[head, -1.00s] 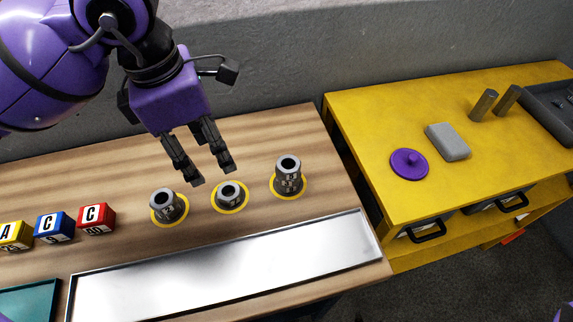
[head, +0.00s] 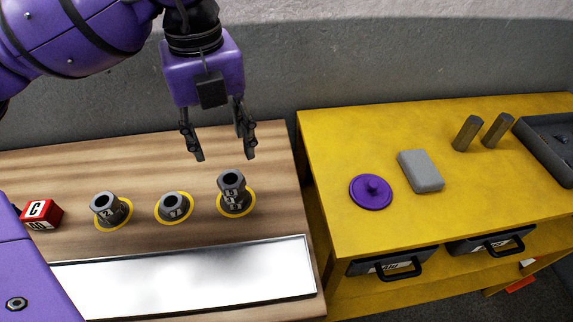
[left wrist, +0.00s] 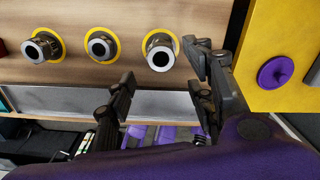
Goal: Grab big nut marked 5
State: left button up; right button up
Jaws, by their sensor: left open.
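Three grey hex nut pieces stand on yellow rings on the wooden bench. The right one (head: 234,188) is the tallest, like a stack, with small white marks on its side; I cannot read them surely. The middle one (head: 174,207) is low, with a mark like 1. The left one (head: 108,209) has a mark like 2. My left gripper (head: 224,156) is open and empty, fingers pointing down, above and just behind the tallest piece. In the left wrist view the tallest piece (left wrist: 160,52) lies between the spread fingers' directions. My right gripper is not in view.
A shiny metal tray (head: 190,280) lies along the bench front. A red block (head: 41,214) is at the left. The yellow cabinet (head: 330,205) at the right holds a purple knobbed disc (head: 370,192), a grey block (head: 421,171), two cylinders and a dark tray (head: 548,150).

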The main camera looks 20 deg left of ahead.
aim_at(227, 179)
pick_arm(q)
jog(key=shift+d+n, duration=0.2)
jog(key=shift+n, duration=0.6)
jog(key=shift+s+a+f+n, duration=0.1)
jog(key=shift+a+f+n, duration=0.15)
jog(key=shift+n, duration=0.45)
jog(key=shift+a+f, duration=0.1)
jog(key=shift+f, duration=0.2)
jog(key=f, duration=0.7)
jog(key=shift+s, duration=0.35)
jog(key=shift+c, duration=0.2)
grip_shut()
jog(key=shift+r, duration=0.15)
